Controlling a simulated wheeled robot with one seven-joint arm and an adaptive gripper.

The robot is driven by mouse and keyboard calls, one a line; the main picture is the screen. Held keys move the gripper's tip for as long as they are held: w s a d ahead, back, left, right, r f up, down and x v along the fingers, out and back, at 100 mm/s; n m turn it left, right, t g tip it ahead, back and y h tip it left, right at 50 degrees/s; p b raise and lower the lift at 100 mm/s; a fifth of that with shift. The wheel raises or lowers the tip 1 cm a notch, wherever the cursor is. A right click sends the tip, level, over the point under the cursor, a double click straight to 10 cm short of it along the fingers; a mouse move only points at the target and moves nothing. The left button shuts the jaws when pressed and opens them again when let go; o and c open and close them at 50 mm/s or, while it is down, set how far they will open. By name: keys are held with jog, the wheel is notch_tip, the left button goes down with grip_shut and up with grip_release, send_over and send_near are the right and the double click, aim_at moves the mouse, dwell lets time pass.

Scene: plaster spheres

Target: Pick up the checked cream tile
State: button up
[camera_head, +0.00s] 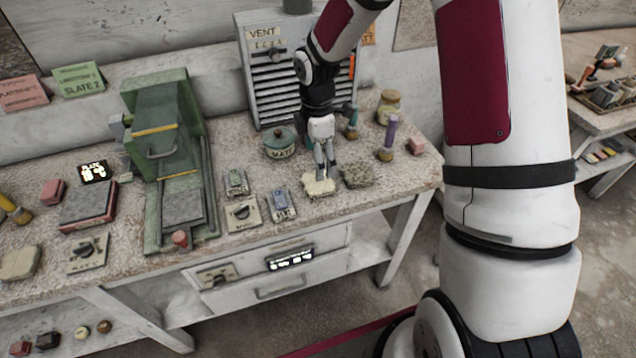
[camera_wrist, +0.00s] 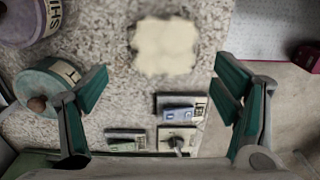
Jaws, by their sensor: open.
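A cream tile (camera_head: 318,187) with uneven edges lies on the speckled bench top, near its front edge. In the wrist view the cream tile (camera_wrist: 164,46) lies flat at the top middle, ahead of and between my spread fingers; I cannot make out a checked pattern on it. My gripper (camera_head: 325,173) points down over the tile and looks close above it; whether it touches cannot be told from the head view. In the wrist view my gripper (camera_wrist: 162,80) is open, with nothing between the fingers.
A grey-green tile (camera_head: 358,176) lies just right of the cream one. A lidded teal pot (camera_head: 281,144) stands behind left. A purple-handled tool (camera_head: 389,138) stands to the right.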

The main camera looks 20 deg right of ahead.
aim_at(319, 182)
jog(key=shift+f, duration=0.9)
jog(key=f, duration=0.4)
jog(key=shift+s+f+p, duration=0.3)
jog(key=shift+s+p, duration=0.1)
jog(key=shift+f, duration=0.4)
jog(key=c, duration=1.4)
jog(key=shift+w, duration=0.1)
